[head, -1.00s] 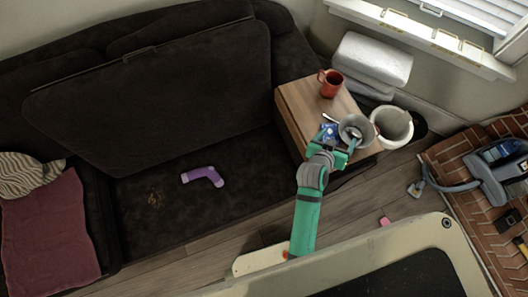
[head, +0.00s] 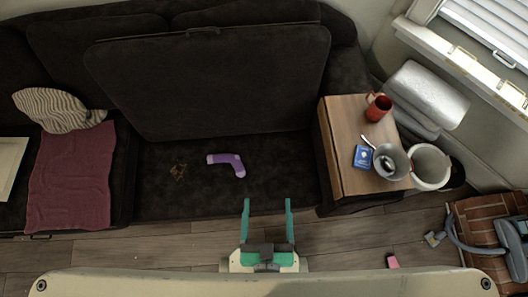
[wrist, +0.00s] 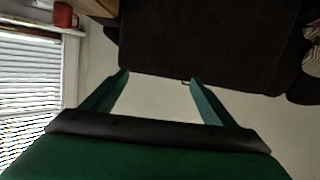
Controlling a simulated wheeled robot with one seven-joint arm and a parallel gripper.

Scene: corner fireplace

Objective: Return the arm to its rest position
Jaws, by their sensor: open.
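My gripper (head: 267,208) is open and empty in the head view. Its two green fingers stand apart and point away from my body, above the floor in front of the sofa. The arm is drawn in close to my body, and most of it is hidden. In the wrist view my gripper (wrist: 158,80) also shows with its fingers spread and nothing between them.
A wooden side table (head: 345,130) at right carries a red mug (head: 378,107), blue card box (head: 362,158) and grey bowl (head: 391,161). A white bucket (head: 430,167) stands beside it. A purple sock (head: 227,163) lies on the dark sofa (head: 150,205). A vacuum cleaner (head: 515,250) is far right.

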